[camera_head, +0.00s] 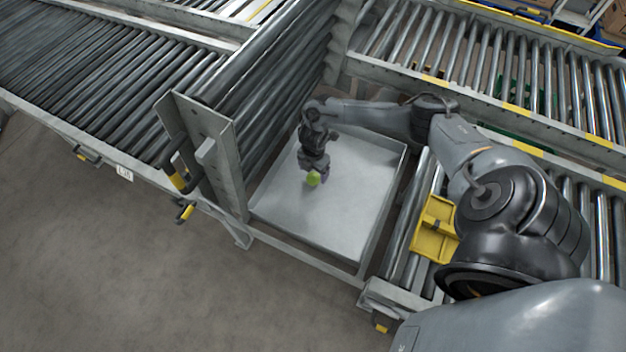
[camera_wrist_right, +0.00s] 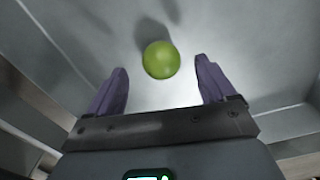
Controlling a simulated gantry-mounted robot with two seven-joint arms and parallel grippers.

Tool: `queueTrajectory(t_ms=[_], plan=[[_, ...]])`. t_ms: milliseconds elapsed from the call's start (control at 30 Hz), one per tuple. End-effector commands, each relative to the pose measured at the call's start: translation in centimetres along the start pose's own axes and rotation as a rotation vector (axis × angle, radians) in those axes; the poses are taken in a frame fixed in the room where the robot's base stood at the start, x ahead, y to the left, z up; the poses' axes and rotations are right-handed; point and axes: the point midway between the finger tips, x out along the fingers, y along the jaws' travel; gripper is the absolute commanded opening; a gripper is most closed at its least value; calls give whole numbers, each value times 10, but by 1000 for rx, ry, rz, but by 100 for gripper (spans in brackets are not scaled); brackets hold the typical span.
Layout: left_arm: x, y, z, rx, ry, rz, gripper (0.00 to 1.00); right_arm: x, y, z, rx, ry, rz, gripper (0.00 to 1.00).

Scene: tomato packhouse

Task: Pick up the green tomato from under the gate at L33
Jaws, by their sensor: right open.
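The green tomato (camera_head: 313,179) lies on a flat grey metal tray floor (camera_head: 300,215) below the raised roller gate (camera_head: 270,85). In the right wrist view the tomato (camera_wrist_right: 161,60) sits just beyond and between my right gripper's two purple fingertips, with a gap on both sides. My right gripper (camera_head: 316,172) points down over the tray, close above or beside the tomato, and is open and empty. In the right wrist view the fingers of my right gripper (camera_wrist_right: 161,80) are spread wide. The tomato's underside is hidden. My left gripper does not show.
Low metal walls (camera_head: 385,205) edge the tray. The upright gate plate (camera_head: 215,150) with black-and-yellow handles stands on its left. A yellow bin (camera_head: 435,230) sits on the rollers to the right. A label plate (camera_head: 125,173) is on the left conveyor. The tray's front area is clear.

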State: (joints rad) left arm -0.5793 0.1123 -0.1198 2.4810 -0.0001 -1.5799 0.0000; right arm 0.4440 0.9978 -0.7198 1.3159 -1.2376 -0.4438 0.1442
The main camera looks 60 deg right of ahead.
Motion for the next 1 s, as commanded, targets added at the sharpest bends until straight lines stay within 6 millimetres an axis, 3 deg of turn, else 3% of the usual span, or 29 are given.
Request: queueTrajectory(t_ms=[33, 233, 533, 567, 833, 1000], plan=[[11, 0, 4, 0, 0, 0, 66, 12, 0, 0, 0, 0, -1, 84], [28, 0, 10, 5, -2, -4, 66, 35, 0, 0, 1, 0, -1, 84], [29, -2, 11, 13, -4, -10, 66, 37, 0, 0, 0, 0, -1, 84], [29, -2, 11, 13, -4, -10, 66, 37, 0, 0, 0, 0, -1, 82], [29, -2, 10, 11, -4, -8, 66, 37, 0, 0, 0, 0, -1, 41], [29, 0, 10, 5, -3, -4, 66, 37, 0, 0, 0, 0, 0, 39]])
